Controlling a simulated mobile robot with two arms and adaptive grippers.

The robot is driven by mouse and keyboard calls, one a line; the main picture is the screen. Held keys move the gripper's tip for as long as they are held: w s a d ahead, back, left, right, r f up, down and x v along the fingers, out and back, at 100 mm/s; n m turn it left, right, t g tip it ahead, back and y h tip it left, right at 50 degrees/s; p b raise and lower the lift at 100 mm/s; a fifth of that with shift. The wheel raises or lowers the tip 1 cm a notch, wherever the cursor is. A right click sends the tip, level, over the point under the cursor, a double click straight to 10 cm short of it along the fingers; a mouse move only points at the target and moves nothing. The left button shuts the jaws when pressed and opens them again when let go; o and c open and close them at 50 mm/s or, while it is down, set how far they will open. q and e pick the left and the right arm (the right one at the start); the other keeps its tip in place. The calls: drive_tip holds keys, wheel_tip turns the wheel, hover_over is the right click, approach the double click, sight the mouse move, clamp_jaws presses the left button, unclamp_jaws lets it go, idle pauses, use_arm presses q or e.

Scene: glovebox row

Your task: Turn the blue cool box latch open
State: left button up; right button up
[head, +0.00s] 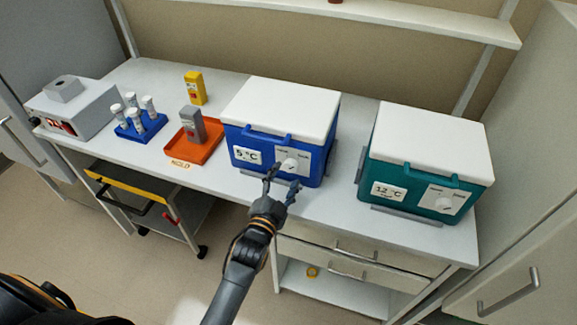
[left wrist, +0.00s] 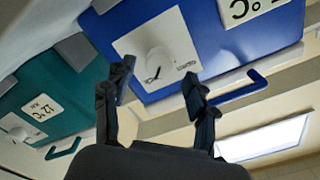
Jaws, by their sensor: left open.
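The blue cool box (head: 312,158) has a white lid, a 5 °C label and a white plate with a round white latch knob (head: 290,165) on its front. The lid is down. In the left wrist view the knob (left wrist: 158,63) carries a dark pointer mark, and the picture is turned over. My left gripper (head: 281,182) is open and empty, just in front of the knob. In the left wrist view its two fingers (left wrist: 158,78) stand apart on either side below the knob, not closed on it. My right gripper is not in view.
A teal cool box (head: 408,203) labelled 12 °C stands to the right. Left of the blue box are an orange tray (head: 184,155) with a grey bottle, a yellow bottle (head: 195,88), a blue tube rack (head: 140,133) and a grey device (head: 92,110). Drawers (head: 350,262) lie under the bench.

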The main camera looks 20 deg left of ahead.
sight(289, 169)
use_arm(q)
drive_tip(key=shift+w+d, duration=0.1)
drive_tip(key=shift+w, duration=1.7)
drive_tip(key=c, duration=1.1)
drive_tip(key=shift+c, duration=0.2)
